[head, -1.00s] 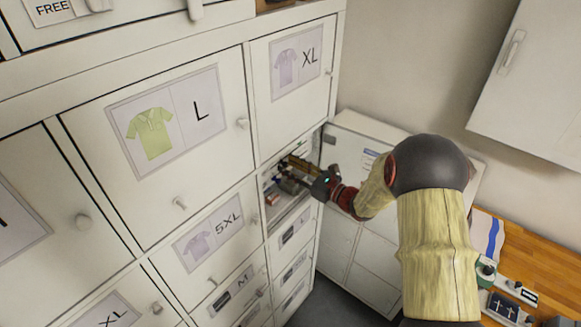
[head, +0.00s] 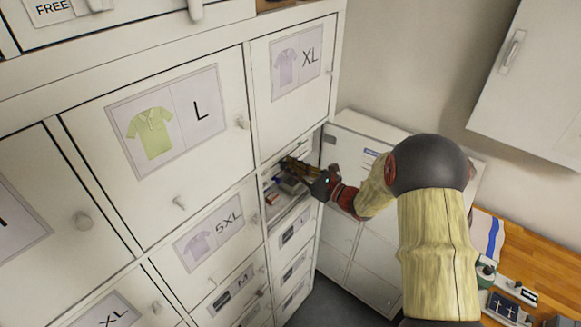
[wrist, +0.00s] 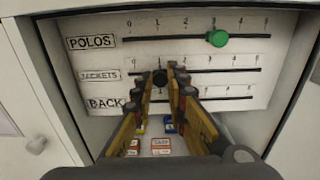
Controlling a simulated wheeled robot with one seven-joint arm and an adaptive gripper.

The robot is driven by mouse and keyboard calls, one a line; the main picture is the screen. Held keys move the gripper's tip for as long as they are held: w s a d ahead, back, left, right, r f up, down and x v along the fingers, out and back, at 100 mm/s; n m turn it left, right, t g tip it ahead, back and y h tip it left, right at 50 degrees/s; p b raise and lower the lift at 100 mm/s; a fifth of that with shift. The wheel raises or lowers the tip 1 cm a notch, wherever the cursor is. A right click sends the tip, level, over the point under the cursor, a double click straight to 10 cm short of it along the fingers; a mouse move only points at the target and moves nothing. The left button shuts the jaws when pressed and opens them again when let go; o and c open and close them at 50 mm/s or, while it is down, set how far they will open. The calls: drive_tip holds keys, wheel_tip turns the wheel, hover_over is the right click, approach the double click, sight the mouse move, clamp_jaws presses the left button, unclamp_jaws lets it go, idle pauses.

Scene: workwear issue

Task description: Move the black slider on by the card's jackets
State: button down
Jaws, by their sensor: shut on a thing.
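A white board (wrist: 185,45) with three numbered slots stands at the back of an open compartment in the wrist view. The black slider (wrist: 160,78) is on the middle slot, labelled JACKETS, at about 1. My gripper (wrist: 166,76) is shut on it, one finger on each side; it also shows inside the compartment in the head view (head: 291,174). The fingers hide part of the JACKETS scale and much of the BACK slot. The green slider (wrist: 217,38) sits on the POLOS slot near 3. I cannot make out the card's jackets number.
Small red-and-white and coloured items (wrist: 161,144) lie on the compartment floor below my fingers. The compartment's side walls are close on both sides. Closed white doors with size labels, such as L (head: 180,118) and XL (head: 296,60), surround the opening in the head view.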

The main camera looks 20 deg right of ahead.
sight(293, 150)
drive_tip(key=w+d+b, duration=0.1)
drive_tip(key=d, duration=0.1)
drive_tip(key=w+d+b, duration=0.1)
drive_tip(key=d, duration=0.1)
drive_tip(key=w+d+b, duration=0.1)
drive_tip(key=w+d, duration=0.1)
drive_tip(key=shift+w+f, duration=0.1)
drive_tip(key=shift+f, duration=0.05)
drive_tip(key=shift+a, duration=0.1)
drive_tip(key=c, duration=1.8)
unclamp_jaws()
drive_tip(key=shift+o, duration=0.2)
drive_tip(key=v, duration=1.2)
